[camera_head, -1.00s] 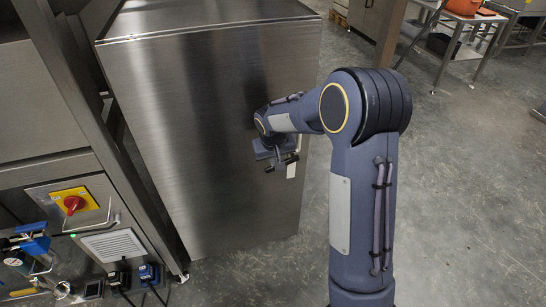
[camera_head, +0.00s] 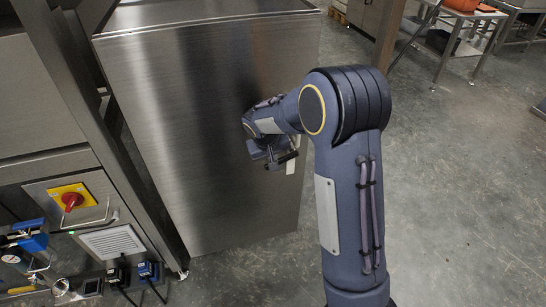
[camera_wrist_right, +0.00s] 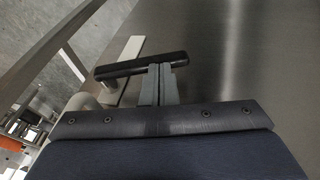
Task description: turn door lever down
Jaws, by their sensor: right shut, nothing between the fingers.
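The door lever is a dark bar (camera_wrist_right: 140,65) on a pale upright plate (camera_wrist_right: 126,68), fixed to a brushed steel door (camera_head: 215,110). In the head view the lever (camera_head: 285,160) shows small beside my right gripper (camera_head: 274,155), partly hidden by it. In the wrist view the lever lies nearly level, its right end slightly higher. My right gripper (camera_wrist_right: 160,72) is shut and empty, its fingertips at the lever's right half. They overlap the bar in the picture; I cannot tell whether they touch it. My left gripper is not in view.
A steel frame with a red rotary switch (camera_head: 71,200) on a yellow plate stands left of the door. A steel table (camera_head: 470,14) is at the back right. The concrete floor (camera_head: 460,200) to the right is clear.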

